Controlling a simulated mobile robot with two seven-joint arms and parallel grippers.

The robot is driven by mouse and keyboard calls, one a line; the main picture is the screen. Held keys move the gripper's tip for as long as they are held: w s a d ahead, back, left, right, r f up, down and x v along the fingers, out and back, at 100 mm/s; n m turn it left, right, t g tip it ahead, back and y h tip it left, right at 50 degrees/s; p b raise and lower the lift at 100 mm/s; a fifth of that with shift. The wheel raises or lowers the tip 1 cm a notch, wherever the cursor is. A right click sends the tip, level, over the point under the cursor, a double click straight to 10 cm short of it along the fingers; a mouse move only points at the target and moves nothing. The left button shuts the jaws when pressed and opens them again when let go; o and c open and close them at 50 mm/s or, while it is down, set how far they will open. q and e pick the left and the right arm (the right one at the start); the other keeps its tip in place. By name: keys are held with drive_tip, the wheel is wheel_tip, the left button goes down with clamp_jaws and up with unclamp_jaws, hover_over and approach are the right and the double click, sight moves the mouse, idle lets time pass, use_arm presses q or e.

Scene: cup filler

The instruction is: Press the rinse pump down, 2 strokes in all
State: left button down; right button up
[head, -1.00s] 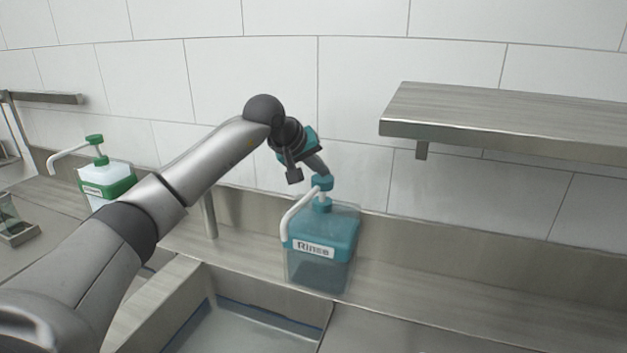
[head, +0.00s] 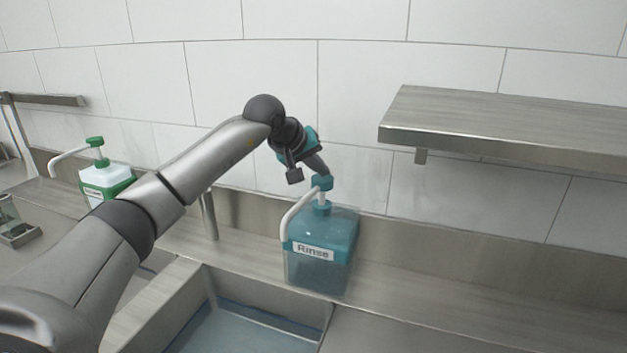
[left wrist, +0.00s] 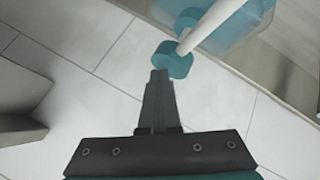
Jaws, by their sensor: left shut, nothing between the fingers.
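The rinse bottle (head: 322,272) is a clear square container with a teal top and a "Rinse" label, standing on the steel ledge behind the sink. Its pump has a teal head (head: 322,182) and a white spout that curves down to the left. A short white stem shows below the head. My left gripper (head: 323,171) is shut and empty, its fingertips at the top of the pump head. In the left wrist view the closed fingers (left wrist: 160,76) meet the edge of the teal pump head (left wrist: 173,60); I cannot tell whether they press on it. My right gripper is not in view.
A sink basin (head: 250,325) lies in front of the bottle. A green-topped pump bottle (head: 105,181) stands at the left. A steel shelf (head: 510,125) juts from the tiled wall at the right. The ledge right of the bottle is clear.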

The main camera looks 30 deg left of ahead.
use_arm(q)
drive_tip(key=shift+f, duration=0.1)
wheel_tip(320, 180, up, 6)
drive_tip(key=p, duration=0.5)
idle(0.4)
idle(2.2)
